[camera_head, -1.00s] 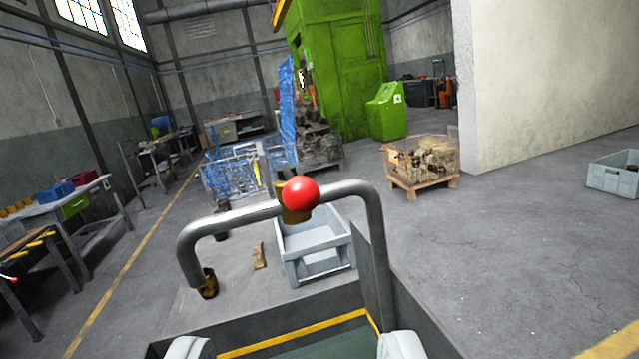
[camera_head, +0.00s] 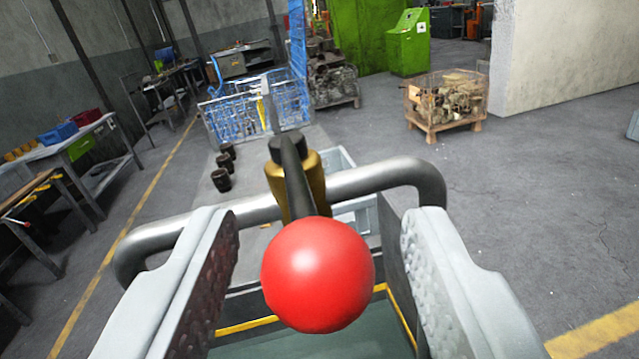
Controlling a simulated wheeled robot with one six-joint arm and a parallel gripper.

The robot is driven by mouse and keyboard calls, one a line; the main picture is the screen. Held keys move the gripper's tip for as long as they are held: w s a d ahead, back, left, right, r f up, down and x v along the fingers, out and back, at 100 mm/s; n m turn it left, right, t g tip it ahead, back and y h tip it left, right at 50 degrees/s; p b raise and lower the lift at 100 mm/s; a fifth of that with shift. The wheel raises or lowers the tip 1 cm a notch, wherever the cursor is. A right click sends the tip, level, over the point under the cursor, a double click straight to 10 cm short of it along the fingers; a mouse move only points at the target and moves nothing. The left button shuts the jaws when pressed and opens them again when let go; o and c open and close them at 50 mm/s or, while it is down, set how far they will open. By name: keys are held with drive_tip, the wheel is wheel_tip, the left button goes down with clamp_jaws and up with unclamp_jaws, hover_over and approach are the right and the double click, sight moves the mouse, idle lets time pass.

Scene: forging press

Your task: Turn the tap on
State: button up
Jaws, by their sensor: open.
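The tap is a bent grey metal pipe (camera_head: 378,183) with a brass valve body (camera_head: 313,178) on its top run. A dark lever (camera_head: 296,180) comes from the valve toward me and ends in a red ball knob (camera_head: 318,275). My gripper (camera_head: 318,262) is open, with one pale finger on each side of the red knob. A gap shows between the knob and each finger. The spout's lower end is hidden behind my left finger.
A tank with yellow-edged dark walls (camera_head: 400,318) lies below the tap. A grey crate (camera_head: 352,217) stands behind the pipe. Several dark cylinders (camera_head: 221,180) stand on the surface at left. The floor at right is open.

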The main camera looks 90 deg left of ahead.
drive_tip(key=shift+w+a, duration=0.1)
drive_tip(key=shift+a, duration=0.25)
drive_tip(key=shift+c, duration=0.2)
clamp_jaws()
drive_tip(key=s+a+m+t+h, duration=0.1)
drive_tip(key=s+m+t+h, duration=0.3)
drive_tip(key=s+m+t, duration=0.2)
drive_tip(key=shift+a+t, duration=0.35)
drive_tip(key=shift+t, duration=1.05)
drive_tip(key=shift+s, duration=0.1)
